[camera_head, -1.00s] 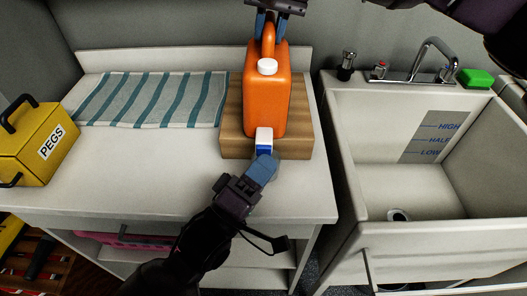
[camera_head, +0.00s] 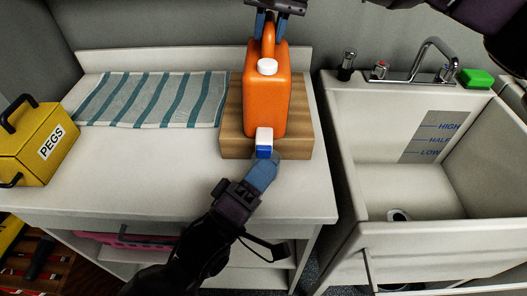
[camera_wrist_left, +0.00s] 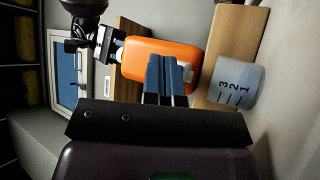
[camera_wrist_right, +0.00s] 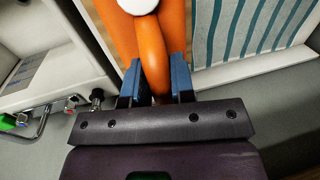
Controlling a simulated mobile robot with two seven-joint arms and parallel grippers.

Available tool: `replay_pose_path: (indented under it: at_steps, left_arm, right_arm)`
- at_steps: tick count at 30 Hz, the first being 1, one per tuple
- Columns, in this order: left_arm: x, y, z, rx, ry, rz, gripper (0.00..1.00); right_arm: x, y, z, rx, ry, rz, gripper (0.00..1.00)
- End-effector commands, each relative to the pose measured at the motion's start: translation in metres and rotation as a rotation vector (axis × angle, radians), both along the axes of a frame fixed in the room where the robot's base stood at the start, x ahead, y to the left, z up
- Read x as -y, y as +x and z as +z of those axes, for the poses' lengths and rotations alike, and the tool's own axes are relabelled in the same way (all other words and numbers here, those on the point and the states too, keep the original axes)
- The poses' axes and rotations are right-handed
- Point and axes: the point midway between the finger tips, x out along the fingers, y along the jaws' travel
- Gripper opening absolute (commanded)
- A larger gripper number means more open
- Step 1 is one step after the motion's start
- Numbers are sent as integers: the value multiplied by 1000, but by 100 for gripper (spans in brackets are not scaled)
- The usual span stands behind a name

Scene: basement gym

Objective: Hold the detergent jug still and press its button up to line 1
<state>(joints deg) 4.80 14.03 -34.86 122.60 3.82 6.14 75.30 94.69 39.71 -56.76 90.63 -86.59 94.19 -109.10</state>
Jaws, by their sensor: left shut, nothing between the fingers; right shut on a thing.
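The orange detergent jug (camera_head: 266,105) lies along a wooden block (camera_head: 235,145), its white cap (camera_head: 267,66) up and its white spout (camera_head: 264,134) with blue button (camera_head: 264,152) at the front. My right gripper (camera_head: 271,24) is shut on the jug's handle (camera_wrist_right: 153,55). My left gripper (camera_head: 266,162) is shut and empty, its fingertips just in front of the button; a small gap or light contact cannot be told apart. A pale cup (camera_wrist_left: 238,82) marked 1, 2, 3 shows beside the block in the left wrist view. Its liquid level is unclear.
A striped towel (camera_head: 150,98) lies left of the block, and a yellow PEGS box (camera_head: 38,140) stands at the far left. A sink (camera_head: 410,185) with a tap (camera_head: 430,55) and green sponge (camera_head: 477,77) is to the right.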

Motion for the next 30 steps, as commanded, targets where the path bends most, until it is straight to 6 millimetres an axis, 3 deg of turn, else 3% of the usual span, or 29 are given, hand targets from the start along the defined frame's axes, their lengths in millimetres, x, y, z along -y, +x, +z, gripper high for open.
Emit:
replay_pose_path:
  at_steps: [14,30]
  left_arm:
    - [0,-7,0,0,-1,-1,0]
    - [-1,-47,0,-1,-1,-1,0]
  right_arm:
    - [0,0,0,-1,1,-1,0]
    - [0,0,0,0,1,-1,0]
